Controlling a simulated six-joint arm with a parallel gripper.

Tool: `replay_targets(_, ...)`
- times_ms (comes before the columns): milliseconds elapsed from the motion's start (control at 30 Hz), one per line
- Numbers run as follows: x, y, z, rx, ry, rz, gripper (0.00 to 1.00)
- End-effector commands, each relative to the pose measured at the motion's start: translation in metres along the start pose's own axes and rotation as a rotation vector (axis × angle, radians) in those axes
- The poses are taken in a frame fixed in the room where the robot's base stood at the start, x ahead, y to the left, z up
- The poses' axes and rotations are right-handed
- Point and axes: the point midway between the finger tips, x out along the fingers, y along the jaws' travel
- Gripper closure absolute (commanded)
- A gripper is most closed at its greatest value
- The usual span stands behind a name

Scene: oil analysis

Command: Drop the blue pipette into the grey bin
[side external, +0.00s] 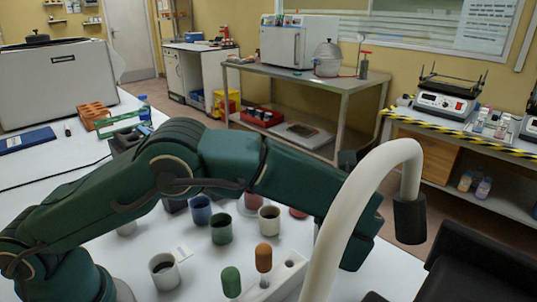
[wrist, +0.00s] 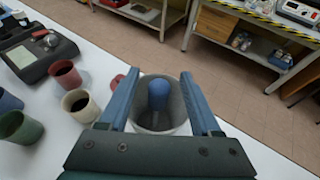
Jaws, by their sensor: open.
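In the wrist view my gripper (wrist: 157,76) is open, with its two blue fingers spread over the grey bin (wrist: 178,97). The blue pipette (wrist: 158,95) shows between the fingers, apart from both, and appears to be inside the bin, bulb towards the camera. Its lower part is hard to make out. In the side view my fingers, the bin and the blue pipette are hidden or out of frame.
Red (wrist: 66,74), beige (wrist: 80,106) and green (wrist: 20,128) cups stand left of the bin. A white rack (side external: 282,284) holds green (side external: 231,282) and orange (side external: 264,258) pipettes. A thick white curved tube (side external: 345,215) stands in front of my arm. The table edge lies right of the bin.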

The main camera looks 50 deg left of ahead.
Motion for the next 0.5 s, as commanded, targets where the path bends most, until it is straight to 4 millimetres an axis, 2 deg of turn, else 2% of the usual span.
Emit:
replay_targets(300, -0.043, -0.001, -0.018, 0.002, 0.000, -0.003, 0.35)
replay_targets(500, -0.061, 0.000, -0.025, 0.000, -0.001, -0.001, 0.35)
